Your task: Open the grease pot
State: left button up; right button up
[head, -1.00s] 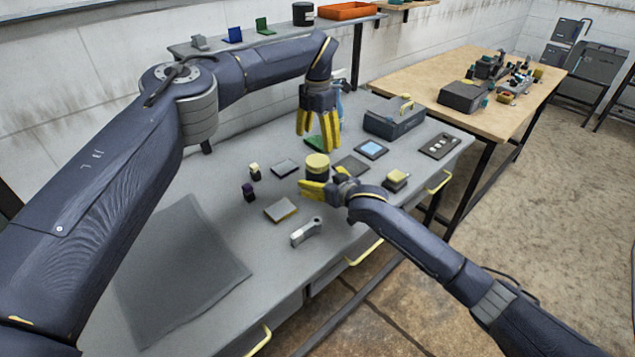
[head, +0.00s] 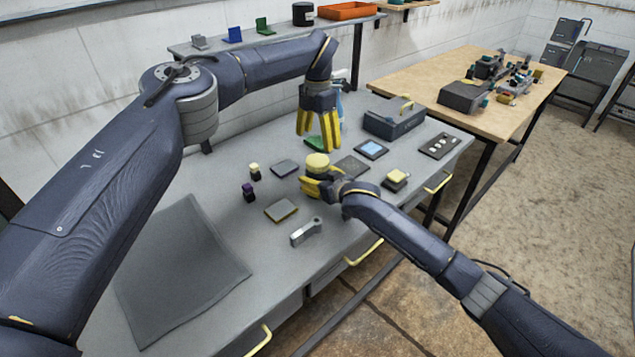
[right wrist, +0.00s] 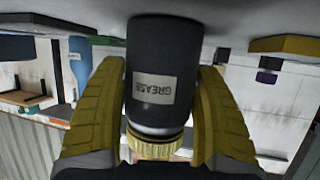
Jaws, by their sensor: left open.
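The grease pot (right wrist: 160,85) is a dark cylinder with a GREASE label and a yellow ribbed lid (right wrist: 155,148). It appears upside down in the right wrist view. In the head view its yellow lid (head: 317,162) faces up, with the pot upright on the grey bench. My right gripper (head: 310,187) has its yellow fingers on both sides of the pot's body, below the lid. They are very close to its sides; whether both press on it is unclear. My left gripper (head: 319,147) is open and empty, pointing down behind the pot, above the bench.
Around the pot lie a dark flat block (head: 285,168), a yellow-edged plate (head: 281,210), a grey lever piece (head: 306,232) and a yellow-topped block (head: 396,178). A grey toolbox (head: 394,120) stands behind. A dark mat (head: 175,275) covers the front left.

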aim_at(317, 160)
grip_shut()
pick_arm(q)
jog(key=m, duration=1.1)
jog(key=shift+m, duration=0.4)
jog(key=m, duration=0.5)
jog(key=shift+m, duration=0.3)
jog(key=m, duration=0.4)
jog(key=shift+m, duration=0.4)
jog(key=shift+f, duration=4)
jog(key=c, duration=1.4)
